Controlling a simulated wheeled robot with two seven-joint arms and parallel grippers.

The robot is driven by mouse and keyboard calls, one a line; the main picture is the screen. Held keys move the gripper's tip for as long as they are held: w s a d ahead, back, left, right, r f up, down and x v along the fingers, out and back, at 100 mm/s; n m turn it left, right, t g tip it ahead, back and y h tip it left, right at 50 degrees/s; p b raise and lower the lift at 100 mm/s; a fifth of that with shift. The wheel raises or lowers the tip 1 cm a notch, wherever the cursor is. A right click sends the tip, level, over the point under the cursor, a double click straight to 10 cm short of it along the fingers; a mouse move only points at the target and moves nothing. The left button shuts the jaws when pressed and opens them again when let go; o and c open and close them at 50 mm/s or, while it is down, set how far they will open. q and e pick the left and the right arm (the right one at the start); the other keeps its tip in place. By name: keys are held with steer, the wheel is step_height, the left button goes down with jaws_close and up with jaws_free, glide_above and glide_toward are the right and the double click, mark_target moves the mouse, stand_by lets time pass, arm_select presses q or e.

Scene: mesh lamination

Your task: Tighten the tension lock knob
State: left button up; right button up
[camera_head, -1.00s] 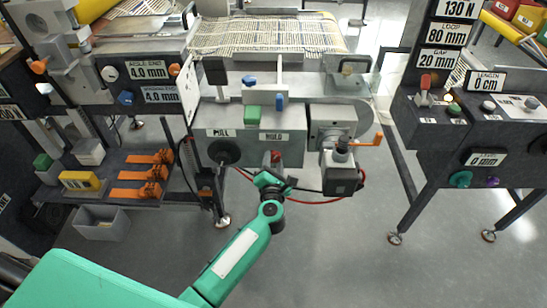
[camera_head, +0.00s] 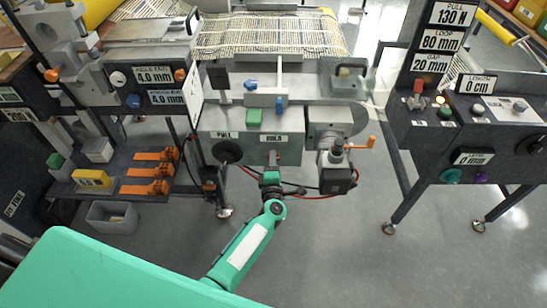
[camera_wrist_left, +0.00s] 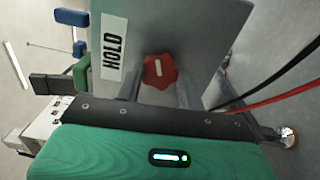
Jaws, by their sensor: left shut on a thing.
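A red lobed knob (camera_wrist_left: 160,71) with a white mark is on the grey panel beside the HOLD label (camera_wrist_left: 114,47) in the left wrist view. I take it for the tension lock knob. In the head view only a small part of the red knob (camera_head: 273,155) shows, below the label on the machine's front. My left gripper (camera_head: 271,174) is up against the panel from below, shut on the red knob. In the left wrist view its fingers (camera_wrist_left: 158,90) lie to either side of the knob. My right gripper is not in view.
A dark round PULL knob (camera_head: 228,151) is left of the held knob. A box with an orange crank (camera_head: 362,143) is to the right. Red and black cables (camera_head: 315,195) hang close by. A console (camera_head: 455,135) stands at right. The floor below is clear.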

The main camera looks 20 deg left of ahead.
arm_select(q)
steer(key=shift+m+p, duration=1.3)
steer(key=shift+m, duration=1)
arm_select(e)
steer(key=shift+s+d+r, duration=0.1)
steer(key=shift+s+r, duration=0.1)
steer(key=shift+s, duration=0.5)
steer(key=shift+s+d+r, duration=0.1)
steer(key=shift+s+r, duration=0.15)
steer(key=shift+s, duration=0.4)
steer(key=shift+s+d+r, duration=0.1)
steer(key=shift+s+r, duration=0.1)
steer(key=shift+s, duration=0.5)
arm_select(q)
steer(key=shift+f, duration=0.1)
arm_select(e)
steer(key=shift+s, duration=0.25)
arm_select(q)
steer(key=o, duration=1)
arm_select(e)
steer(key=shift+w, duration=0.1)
arm_select(q)
steer(key=shift+s, duration=0.1)
